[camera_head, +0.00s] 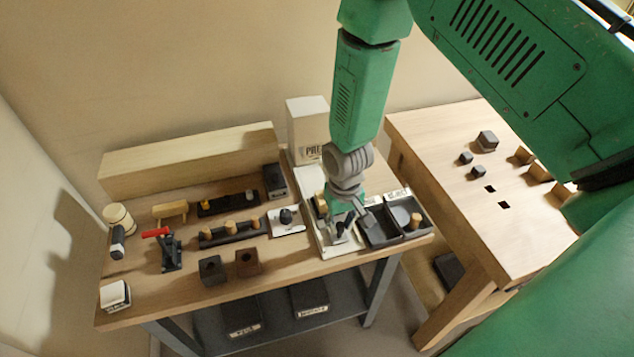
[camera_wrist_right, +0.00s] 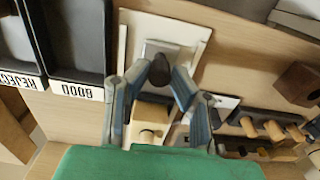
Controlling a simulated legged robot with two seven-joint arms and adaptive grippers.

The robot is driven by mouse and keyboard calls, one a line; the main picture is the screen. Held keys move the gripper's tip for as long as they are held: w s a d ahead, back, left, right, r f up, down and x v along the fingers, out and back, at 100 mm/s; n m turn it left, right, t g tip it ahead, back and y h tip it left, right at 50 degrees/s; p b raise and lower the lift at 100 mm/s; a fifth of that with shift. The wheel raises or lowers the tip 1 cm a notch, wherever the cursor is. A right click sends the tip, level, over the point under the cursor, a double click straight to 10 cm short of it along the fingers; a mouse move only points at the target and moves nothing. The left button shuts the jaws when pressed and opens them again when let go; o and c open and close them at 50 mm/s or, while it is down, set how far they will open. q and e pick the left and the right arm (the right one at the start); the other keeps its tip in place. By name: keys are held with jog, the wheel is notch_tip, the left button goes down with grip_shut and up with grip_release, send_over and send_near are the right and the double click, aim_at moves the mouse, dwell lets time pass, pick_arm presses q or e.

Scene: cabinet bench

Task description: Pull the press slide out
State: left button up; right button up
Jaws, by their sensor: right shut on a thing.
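The press has a white upright housing (camera_head: 308,122) at the back of the bench and a white base (camera_head: 325,243) running toward the front. In the right wrist view its pale slide plate (camera_wrist_right: 160,48) lies over the white base (camera_wrist_right: 196,38), with a dark knob (camera_wrist_right: 160,74) standing on it. My right gripper (camera_head: 345,228) is over the front of the base. In the wrist view its blue-grey fingers (camera_wrist_right: 161,76) close on both sides of the knob. In the head view the arm and gripper largely hide the slide. My left gripper is not in view.
Dark trays (camera_head: 380,237) stand directly right of the press; the wrist view shows a tray labelled GOOD (camera_wrist_right: 72,38) and one labelled REJECT. Pegged blocks (camera_head: 230,233), a red-handled clamp (camera_head: 168,250) and small blocks lie to the left. A second wooden table (camera_head: 450,150) is at right.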

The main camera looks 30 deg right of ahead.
jog(key=shift+s, duration=0.1)
jog(key=shift+s+a+p, duration=0.25)
jog(key=shift+s+p, duration=0.1)
jog(key=shift+s, duration=0.5)
jog(key=o, duration=0.8)
